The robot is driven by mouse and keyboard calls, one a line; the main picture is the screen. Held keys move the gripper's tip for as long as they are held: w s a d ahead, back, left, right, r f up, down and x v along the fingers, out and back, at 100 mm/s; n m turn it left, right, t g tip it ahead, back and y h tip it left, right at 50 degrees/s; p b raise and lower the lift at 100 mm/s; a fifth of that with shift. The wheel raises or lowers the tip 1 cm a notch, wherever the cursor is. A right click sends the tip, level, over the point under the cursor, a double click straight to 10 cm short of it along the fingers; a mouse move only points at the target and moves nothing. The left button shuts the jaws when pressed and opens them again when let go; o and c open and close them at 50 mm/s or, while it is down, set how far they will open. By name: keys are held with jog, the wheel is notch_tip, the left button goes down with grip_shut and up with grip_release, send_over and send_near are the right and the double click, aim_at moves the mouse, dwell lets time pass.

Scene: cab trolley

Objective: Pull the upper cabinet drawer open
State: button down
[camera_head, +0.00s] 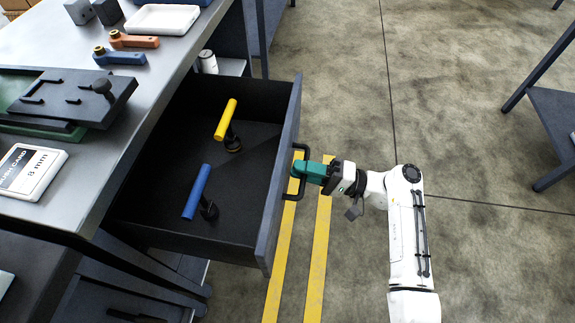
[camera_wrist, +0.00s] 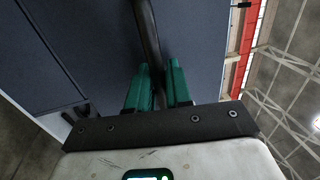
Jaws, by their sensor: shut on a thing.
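The upper cabinet drawer (camera_head: 282,183) stands pulled out from under the workbench in the head view, with its dark inside showing. A yellow-handled tool (camera_head: 226,119) and a blue-handled tool (camera_head: 197,192) stand inside it. The drawer's black bar handle (camera_head: 291,187) is on its front face. My gripper (camera_head: 308,171) has its green fingers at this handle, to the right of the drawer front. In the wrist view, the green fingers (camera_wrist: 160,82) lie on both sides of the dark handle bar (camera_wrist: 148,35), shut on it. The drawer front (camera_wrist: 80,45) fills the left and middle behind it.
The grey bench top (camera_head: 95,190) bears a white labelled card box (camera_head: 30,171), a dark plate (camera_head: 103,105), orange (camera_head: 135,41) and blue (camera_head: 120,57) levers and a white tray (camera_head: 162,19). Yellow lines (camera_head: 317,250) mark open floor. Another table (camera_head: 552,130) stands at the right.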

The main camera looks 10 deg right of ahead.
jog(key=shift+v, duration=1)
jog(key=shift+r, duration=0.15)
jog(key=c, duration=1.2)
grip_release()
jog(key=shift+c, duration=0.2)
jog(key=shift+d, duration=0.1)
jog(key=v, duration=1)
jog(key=shift+d+b, duration=0.3)
jog(key=shift+b, duration=0.15)
jog(key=shift+s, duration=0.1)
